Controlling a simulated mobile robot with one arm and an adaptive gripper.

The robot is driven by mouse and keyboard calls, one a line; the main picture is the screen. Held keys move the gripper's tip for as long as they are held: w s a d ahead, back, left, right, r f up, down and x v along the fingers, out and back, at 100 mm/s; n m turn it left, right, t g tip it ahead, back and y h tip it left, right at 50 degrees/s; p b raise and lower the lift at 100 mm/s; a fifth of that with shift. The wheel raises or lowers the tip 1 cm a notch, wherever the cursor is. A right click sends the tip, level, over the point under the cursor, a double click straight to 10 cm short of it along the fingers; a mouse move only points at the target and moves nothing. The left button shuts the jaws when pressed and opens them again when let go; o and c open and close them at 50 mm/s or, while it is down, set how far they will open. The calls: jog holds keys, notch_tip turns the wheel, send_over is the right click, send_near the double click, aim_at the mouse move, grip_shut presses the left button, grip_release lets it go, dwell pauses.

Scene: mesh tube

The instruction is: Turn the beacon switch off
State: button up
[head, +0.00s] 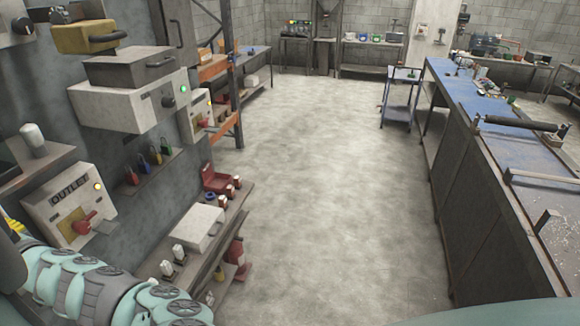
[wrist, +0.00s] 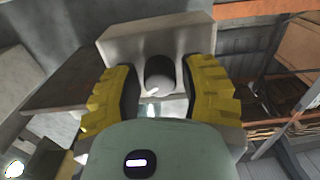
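In the wrist view, a pale grey box (wrist: 195,40) carries a dark round knob (wrist: 159,72) with a small light mark on its lower edge. I cannot read any label that names it as the beacon switch. My gripper (wrist: 158,85) has yellow fingers with dark inner pads. The fingers stand open on either side of the knob, with a visible gap on each side.
In the head view, an OUTLET box (head: 62,207) with a red handle and a grey box (head: 130,105) with a green light are on the left wall. A lower shelf (head: 170,284) holds a white case (head: 190,230). The floor (head: 320,170) is clear; a blue-topped bench (head: 500,140) is right.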

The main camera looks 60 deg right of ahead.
grip_shut()
jog(key=shift+d+f+n+b, duration=0.1)
jog(key=shift+n+b, duration=0.2)
jog(key=shift+b, duration=0.1)
jog(key=shift+f+n+b, duration=0.1)
jog(key=shift+n+b, duration=0.7)
jog(key=shift+b, duration=0.2)
jog(key=n+b, duration=0.2)
jog(key=n, duration=0.1)
jog(key=shift+n+b, duration=0.3)
jog(key=shift+b, duration=0.1)
jog(key=n+b, duration=0.1)
jog(key=n, duration=0.2)
jog(key=shift+r, duration=0.2)
jog(key=shift+n, duration=1.5)
